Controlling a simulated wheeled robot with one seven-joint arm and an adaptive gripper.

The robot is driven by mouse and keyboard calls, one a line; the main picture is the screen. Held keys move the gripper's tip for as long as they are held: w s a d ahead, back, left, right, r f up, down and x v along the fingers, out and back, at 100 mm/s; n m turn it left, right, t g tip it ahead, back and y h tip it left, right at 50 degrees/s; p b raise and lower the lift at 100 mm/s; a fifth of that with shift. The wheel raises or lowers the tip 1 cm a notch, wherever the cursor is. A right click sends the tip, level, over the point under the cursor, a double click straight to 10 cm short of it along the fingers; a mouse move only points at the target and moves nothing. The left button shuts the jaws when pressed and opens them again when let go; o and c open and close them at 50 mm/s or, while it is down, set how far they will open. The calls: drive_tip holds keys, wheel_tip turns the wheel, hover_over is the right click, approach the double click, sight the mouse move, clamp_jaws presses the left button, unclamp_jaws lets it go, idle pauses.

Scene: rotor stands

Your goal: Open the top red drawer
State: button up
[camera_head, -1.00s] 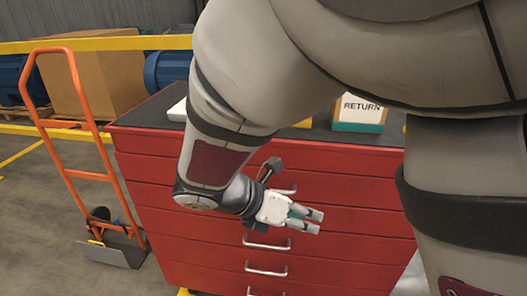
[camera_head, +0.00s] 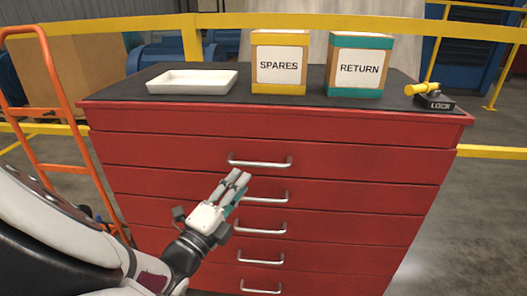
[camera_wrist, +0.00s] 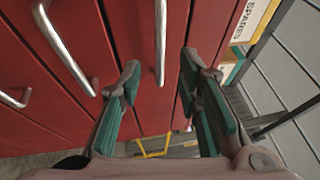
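The top red drawer (camera_head: 350,160) with a handle is flush with the cabinet front. Its silver bar handle (camera_head: 260,162) shows in the head view and, in the wrist view, as the upright bar (camera_wrist: 160,35) in the picture. My gripper (camera_head: 240,174) is open, its fingertips just below and left of that handle in the head view. In the wrist view, the handle appears in the gap between the two separated fingers of my gripper (camera_wrist: 159,62). I cannot tell whether the fingers touch it. Nothing is held.
Several lower drawers with similar handles (camera_head: 265,198) sit beneath. On the cabinet's dark top (camera_head: 210,102) are a white tray (camera_head: 192,82), a SPARES box (camera_head: 279,62), a RETURN box (camera_head: 358,65) and a LOCK device (camera_head: 434,98). An orange hand truck (camera_head: 62,95) stands at left.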

sight(255, 166)
drive_tip(key=b+x, duration=0.1)
drive_tip(key=x, duration=0.7)
drive_tip(key=shift+w+d, duration=0.15)
drive_tip(key=shift+w, duration=0.1)
clamp_jaws()
